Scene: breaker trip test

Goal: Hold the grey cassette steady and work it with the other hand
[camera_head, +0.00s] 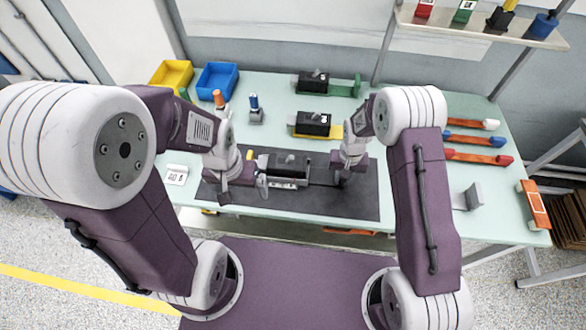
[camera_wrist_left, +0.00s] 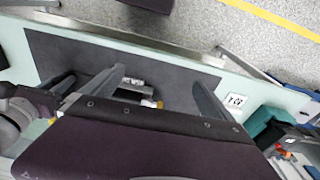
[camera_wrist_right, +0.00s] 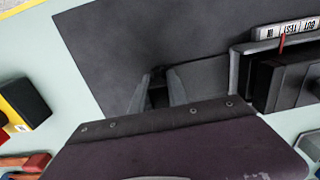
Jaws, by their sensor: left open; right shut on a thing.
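The grey cassette (camera_head: 281,170), with a black block on top, lies on the dark mat at the middle of the table. A white scale strip (camera_wrist_right: 285,28) reading IN, TEST, OUT and a red pointer (camera_wrist_right: 282,43) show at its edge in the right wrist view. My left gripper (camera_head: 243,189) is open at the cassette's left end, with the strip (camera_wrist_left: 133,81) showing between its fingers in the left wrist view. My right gripper (camera_head: 339,179) is shut on a dark piece (camera_wrist_right: 157,88) right of the cassette; a thin dark bar runs between them. The fingers partly hide that piece.
Two similar black units, one with a green part (camera_head: 345,88) and one with a yellow part (camera_head: 336,131), lie behind. Yellow (camera_head: 171,74) and blue (camera_head: 217,81) bins stand back left. Several coloured handles (camera_head: 473,156) lie at right. The mat's front (camera_head: 320,207) is clear.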

